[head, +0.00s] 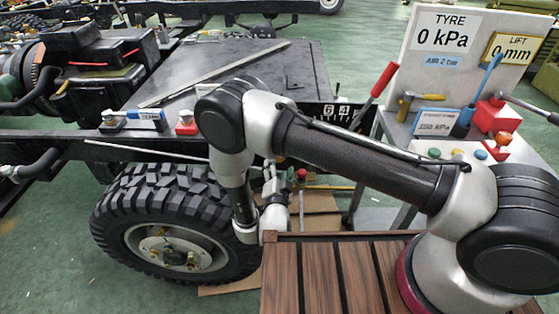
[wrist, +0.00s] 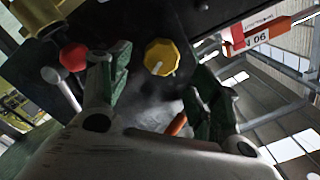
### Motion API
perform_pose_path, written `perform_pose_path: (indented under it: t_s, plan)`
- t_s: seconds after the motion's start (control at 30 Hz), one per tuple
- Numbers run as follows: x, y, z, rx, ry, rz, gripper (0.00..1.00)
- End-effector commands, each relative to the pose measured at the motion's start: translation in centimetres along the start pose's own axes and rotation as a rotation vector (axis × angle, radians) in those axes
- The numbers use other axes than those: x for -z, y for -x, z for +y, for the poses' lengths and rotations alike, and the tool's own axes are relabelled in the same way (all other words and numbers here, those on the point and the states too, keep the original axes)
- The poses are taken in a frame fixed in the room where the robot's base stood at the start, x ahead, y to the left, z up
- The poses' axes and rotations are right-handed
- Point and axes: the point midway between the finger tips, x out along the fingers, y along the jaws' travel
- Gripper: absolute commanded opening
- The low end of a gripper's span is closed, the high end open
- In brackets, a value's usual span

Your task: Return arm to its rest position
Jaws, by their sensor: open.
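My gripper (wrist: 160,68) is open in the wrist view, with its two dark green fingers apart. No object is held between them. A yellow knob (wrist: 161,57) shows in the gap, on a dark panel beyond the fingertips; I cannot tell the distance. A red knob (wrist: 73,57) is beside the left finger. In the head view my arm reaches from its mount at the lower right across to the left and bends down beside the wheel. The fingers are hard to make out there.
A tyred wheel (head: 175,225) stands left of my arm's end, under the chassis frame (head: 60,148). A brown slatted deck (head: 335,275) lies below the arm. A grey stand (head: 430,75) at the right holds gauges and colored buttons. Green floor (head: 50,240) is clear at the lower left.

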Motion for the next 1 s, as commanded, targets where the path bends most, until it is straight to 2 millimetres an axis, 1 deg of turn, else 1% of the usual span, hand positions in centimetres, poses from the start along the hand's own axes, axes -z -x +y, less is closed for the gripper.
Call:
perform_pose_path:
  t_s: [0.1,0.17,0.67,0.77,0.87,0.9,0.93,0.97,1.0]
  plan:
    - [0.0,1.0,0.0,0.001,0.000,0.000,0.63]
    - [0.0,1.2,0.0,0.000,-0.001,0.000,0.63]
    - [0.0,1.3,0.0,-0.002,0.018,-0.001,0.63]
    - [-1.6,1.3,1.7,-0.069,0.078,-0.071,0.63]
    - [-5.1,2.1,4.7,-0.171,0.177,-0.249,0.63]
    - [-6.6,3.0,6.4,-0.217,0.233,-0.345,0.63]
    - [-7.6,3.8,7.7,-0.251,0.278,-0.421,0.63]
    - [-8.6,4.8,8.9,-0.284,0.324,-0.502,0.63]
    - [-9.6,6.1,9.6,-0.316,0.375,-0.606,0.63]
